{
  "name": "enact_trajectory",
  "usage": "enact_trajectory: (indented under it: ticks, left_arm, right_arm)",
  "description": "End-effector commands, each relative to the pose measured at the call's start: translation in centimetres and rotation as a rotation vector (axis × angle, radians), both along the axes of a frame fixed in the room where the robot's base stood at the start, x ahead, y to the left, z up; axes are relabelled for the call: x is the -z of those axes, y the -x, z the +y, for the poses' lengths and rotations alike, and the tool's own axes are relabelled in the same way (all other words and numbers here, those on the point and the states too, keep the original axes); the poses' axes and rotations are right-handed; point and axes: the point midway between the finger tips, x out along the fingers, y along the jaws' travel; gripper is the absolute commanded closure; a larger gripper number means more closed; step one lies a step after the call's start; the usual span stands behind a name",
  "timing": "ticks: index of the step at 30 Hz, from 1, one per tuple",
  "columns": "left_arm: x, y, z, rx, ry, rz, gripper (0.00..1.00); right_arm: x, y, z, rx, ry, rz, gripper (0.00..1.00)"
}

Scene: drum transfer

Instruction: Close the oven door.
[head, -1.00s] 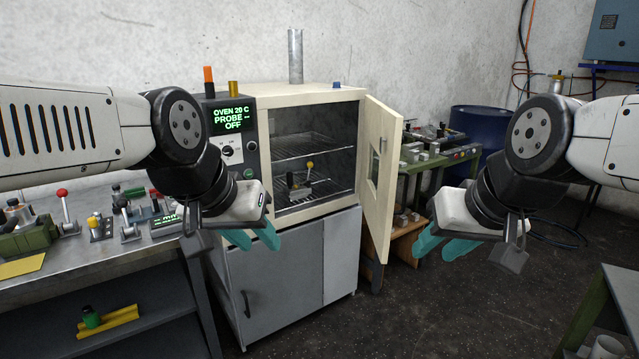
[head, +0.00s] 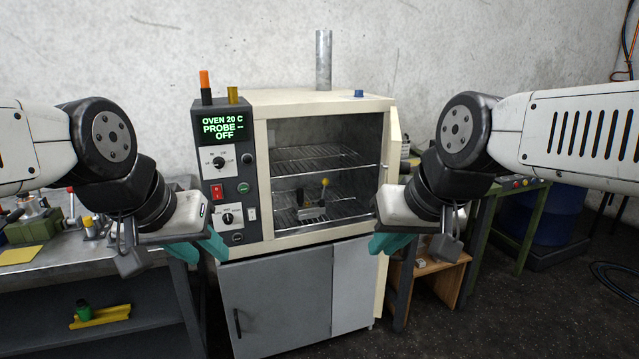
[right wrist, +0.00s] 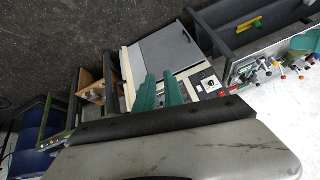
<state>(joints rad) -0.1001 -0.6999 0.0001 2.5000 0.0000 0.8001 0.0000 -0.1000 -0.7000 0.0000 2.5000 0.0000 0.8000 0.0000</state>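The cream oven (head: 330,102) stands on a grey cabinet, with its dark control panel on the left reading OVEN 20 C, PROBE -- OFF. Its door (head: 392,135) stands open, hinged on the right, and shows nearly edge-on; my right gripper and forearm hide much of it. Inside are wire racks (head: 320,160) and a small yellow-knobbed item (head: 313,207). My right gripper (head: 392,245) is open in front of the door's lower part; I cannot tell whether it touches. Its teal fingers also show in the right wrist view (right wrist: 158,93). My left gripper (head: 200,250) is open and empty, left of the oven front.
A metal bench (head: 80,262) with levers and fittings stands at the left. A green-framed table (head: 525,225), a wooden shelf unit (head: 440,280) and a blue drum (head: 575,215) are at the right. Dark floor in front at the right is clear.

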Motion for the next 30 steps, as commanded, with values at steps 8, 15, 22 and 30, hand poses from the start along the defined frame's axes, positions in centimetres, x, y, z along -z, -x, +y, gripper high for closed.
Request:
enact_trajectory:
  ticks: [8,15,22,30]
  left_arm:
    - [0.0,0.0,0.0,0.0,0.0,0.0,0.64]
    - [0.0,0.0,0.0,0.0,0.0,0.0,0.64]
    - [0.0,0.0,0.0,0.0,0.0,0.0,0.64]
    - [0.0,0.0,0.0,0.0,0.0,0.0,0.64]
  right_arm:
    - [-1.0,-2.6,-1.2,0.124,-0.072,0.084,1.0]
    - [-1.8,-10.6,-6.5,0.527,-0.28,0.334,1.0]
    - [0.8,-17.8,-13.7,0.942,-0.449,0.557,1.0]
    - [7.1,-23.3,-22.5,1.376,-0.583,0.774,1.0]
